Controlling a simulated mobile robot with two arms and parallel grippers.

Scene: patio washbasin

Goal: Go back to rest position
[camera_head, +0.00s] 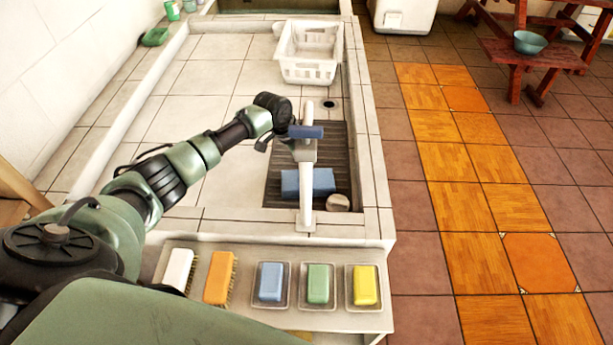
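My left arm comes in from the left and reaches over the washbasin counter (215,75). My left gripper (278,135) is dark and beside the upper part of the white tap (306,185), just left of its blue handle (305,131). The fingertips are small and partly hidden, so I cannot tell whether they are open or shut, or whether they touch the tap. My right gripper is not in view.
A blue block (308,182) and a round pale object (338,202) lie in the dark ribbed basin (340,155). A white basket (307,52) stands behind. In front are two brushes (219,277) and blue, green (318,284) and yellow soaps in dishes.

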